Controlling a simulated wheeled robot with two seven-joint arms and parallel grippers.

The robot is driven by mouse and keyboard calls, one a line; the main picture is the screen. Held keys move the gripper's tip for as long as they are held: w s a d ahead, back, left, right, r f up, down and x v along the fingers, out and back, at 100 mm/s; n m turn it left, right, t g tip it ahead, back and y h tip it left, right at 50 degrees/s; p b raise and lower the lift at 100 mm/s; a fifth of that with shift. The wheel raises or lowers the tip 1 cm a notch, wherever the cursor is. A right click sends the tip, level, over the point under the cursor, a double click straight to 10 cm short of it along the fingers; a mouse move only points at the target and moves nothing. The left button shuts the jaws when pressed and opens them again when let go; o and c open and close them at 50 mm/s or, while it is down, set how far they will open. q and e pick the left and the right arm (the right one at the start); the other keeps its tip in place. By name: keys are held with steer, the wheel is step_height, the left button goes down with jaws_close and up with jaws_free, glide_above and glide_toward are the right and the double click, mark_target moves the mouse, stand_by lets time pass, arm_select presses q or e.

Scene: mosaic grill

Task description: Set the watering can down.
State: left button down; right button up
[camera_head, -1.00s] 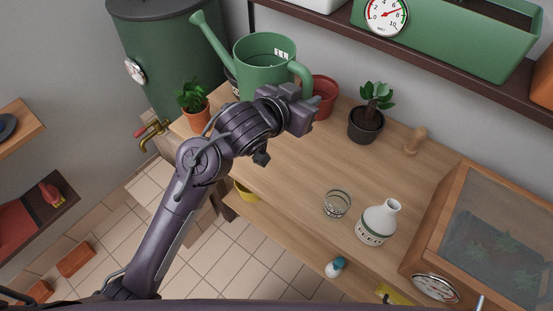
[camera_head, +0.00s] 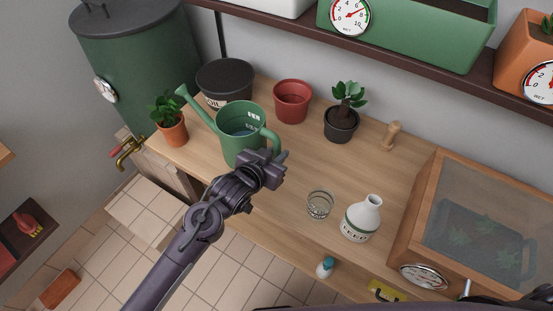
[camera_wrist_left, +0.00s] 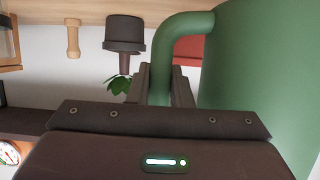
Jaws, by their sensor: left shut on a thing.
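The green watering can (camera_head: 237,144) is upright over the left part of the wooden workbench (camera_head: 281,178), with its spout toward the upper left. My left gripper (camera_head: 273,165) is shut on its handle, on the can's right side. In the left wrist view the can's handle (camera_wrist_left: 178,38) runs down between the fingers (camera_wrist_left: 167,85), and the can's green body (camera_wrist_left: 262,75) fills the right side. The can's base is low over the bench; I cannot tell for sure whether it touches. My right gripper does not show.
A dark soil pot (camera_head: 225,84), a red pot (camera_head: 292,101) and a potted plant (camera_head: 341,124) stand behind. A terracotta plant pot (camera_head: 173,130) is left of the can. A glass (camera_head: 319,205) and a white bottle (camera_head: 361,220) stand to the right. Bare wood lies between.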

arm_select(q)
steer(key=shift+f, duration=1.3)
steer(key=shift+f, duration=0.15)
steer(key=c, duration=1.3)
jaws_free()
steer(key=shift+f, duration=0.1)
steer(key=b+v, duration=0.1)
steer(key=v, duration=1.1)
steer(key=shift+r, duration=0.2)
steer(key=shift+a, duration=0.1)
